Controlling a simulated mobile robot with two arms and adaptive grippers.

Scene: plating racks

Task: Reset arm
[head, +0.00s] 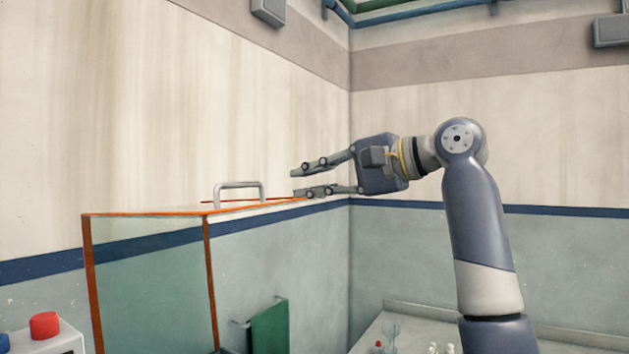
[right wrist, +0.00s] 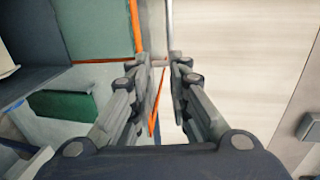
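My right gripper (head: 295,183) is raised in the middle of the head view, pointing left. Its two fingers are apart with nothing visible between them. It is just right of the grey handle (head: 240,185) on top of a clear case with orange edges (head: 209,285), with a gap between fingertips and handle. In the right wrist view the fingers (right wrist: 160,66) are also apart. An orange edge and a pale thin bar show past the fingertips; I cannot tell whether they touch. My left gripper is in neither view.
A box with a red button (head: 45,325) stands at the lower left. A pale counter (head: 405,335) with small items lies at the bottom. Walls close off the back; the air above the gripper is clear.

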